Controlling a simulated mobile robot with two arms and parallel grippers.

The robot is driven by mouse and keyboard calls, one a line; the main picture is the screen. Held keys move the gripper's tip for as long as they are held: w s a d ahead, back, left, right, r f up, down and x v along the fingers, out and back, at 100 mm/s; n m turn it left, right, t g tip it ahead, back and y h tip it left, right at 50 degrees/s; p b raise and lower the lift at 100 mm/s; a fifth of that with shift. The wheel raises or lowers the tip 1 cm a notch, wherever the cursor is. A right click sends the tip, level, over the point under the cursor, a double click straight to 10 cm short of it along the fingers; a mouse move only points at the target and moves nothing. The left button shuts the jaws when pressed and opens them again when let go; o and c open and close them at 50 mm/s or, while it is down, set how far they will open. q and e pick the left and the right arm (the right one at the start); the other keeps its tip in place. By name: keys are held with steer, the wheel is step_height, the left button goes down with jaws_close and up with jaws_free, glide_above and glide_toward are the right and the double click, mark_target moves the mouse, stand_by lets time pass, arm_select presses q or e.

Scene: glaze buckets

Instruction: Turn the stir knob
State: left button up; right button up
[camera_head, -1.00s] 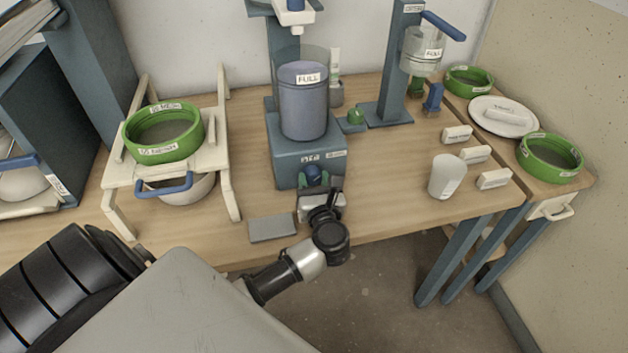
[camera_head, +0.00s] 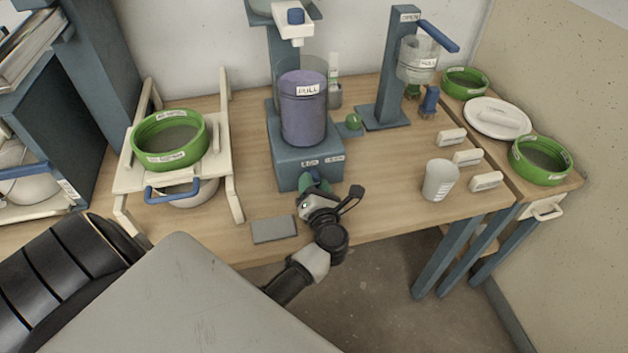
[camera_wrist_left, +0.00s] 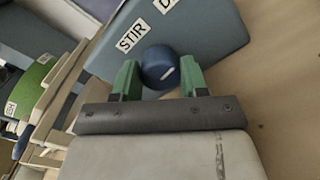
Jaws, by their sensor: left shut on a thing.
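The stir knob (camera_wrist_left: 160,68) is a round blue knob with a white mark, on the front of a blue-grey machine (camera_head: 290,165). The mark slants in the left wrist view, next to a STIR label (camera_wrist_left: 131,36). My left gripper (camera_head: 317,184) is at the machine's lower front. Its green fingers (camera_wrist_left: 161,79) stand on either side of the knob and are shut on it. In the head view the gripper hides most of the knob. My right gripper is not in view.
A grey plate (camera_head: 273,230) lies left of my gripper. A white cup (camera_head: 440,180) and several white labelled blocks (camera_head: 467,158) are to the right. A cream rack (camera_head: 231,180) holding a green sieve (camera_head: 168,155) stands left. The table's front edge is close below my gripper.

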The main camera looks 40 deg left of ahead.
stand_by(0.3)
arm_select(q)
steer(key=o, duration=0.9)
steer(key=b+v, duration=0.1)
steer(key=v, duration=1)
steer(key=shift+w+b, duration=0.1)
steer(key=shift+b, duration=0.2)
